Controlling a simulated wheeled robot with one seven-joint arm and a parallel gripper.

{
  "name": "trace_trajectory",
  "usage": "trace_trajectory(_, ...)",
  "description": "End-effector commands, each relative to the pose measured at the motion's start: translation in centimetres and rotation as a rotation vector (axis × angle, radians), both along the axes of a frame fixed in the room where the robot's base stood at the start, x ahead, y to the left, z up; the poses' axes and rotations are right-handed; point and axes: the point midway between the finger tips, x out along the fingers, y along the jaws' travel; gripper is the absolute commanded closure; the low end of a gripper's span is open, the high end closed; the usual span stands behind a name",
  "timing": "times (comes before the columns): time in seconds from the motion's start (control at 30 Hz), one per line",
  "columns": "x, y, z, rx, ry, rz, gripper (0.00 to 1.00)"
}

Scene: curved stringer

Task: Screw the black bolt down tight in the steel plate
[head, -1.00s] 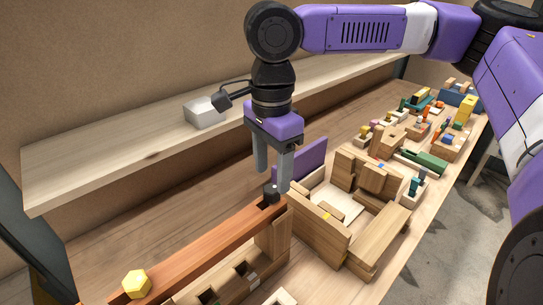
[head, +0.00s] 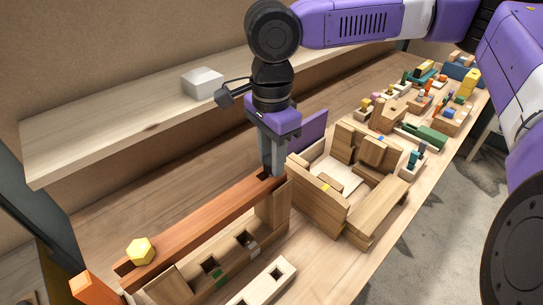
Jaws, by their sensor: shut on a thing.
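My gripper (head: 273,170) points straight down at the far end of a reddish-brown wooden beam (head: 205,217). Its grey fingers line up almost one behind the other and are shut on the black bolt, which they mostly hide. A dark patch shows at the fingertips, on the beam's end; I cannot tell whether it is bolt or hole. How deep the bolt sits is hidden. I cannot make out a steel plate in this view.
A yellow hexagonal head (head: 140,251) stands on the beam's near end. A wooden box assembly (head: 315,200) and a purple panel (head: 308,138) stand close to the right of my gripper. A pale shelf (head: 110,135) with a grey block (head: 202,83) runs behind. Several small assemblies fill the bench's far right.

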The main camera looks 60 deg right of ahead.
Motion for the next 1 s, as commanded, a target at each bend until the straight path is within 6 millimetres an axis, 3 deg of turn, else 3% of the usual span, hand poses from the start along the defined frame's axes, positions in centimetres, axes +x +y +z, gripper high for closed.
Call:
trace_trajectory(0.2, 0.0, 0.0, 0.0, 0.001, 0.0, -0.024, 1.0)
trace_trajectory(0.43, 0.0, 0.0, -0.4, 0.001, 0.0, -0.248, 1.0)
trace_trajectory(0.53, 0.0, -0.3, -1.0, -0.005, 0.0, -0.28, 1.0)
trace_trajectory(1.0, -0.1, -0.1, -0.5, 0.0, 0.003, -0.352, 1.0)
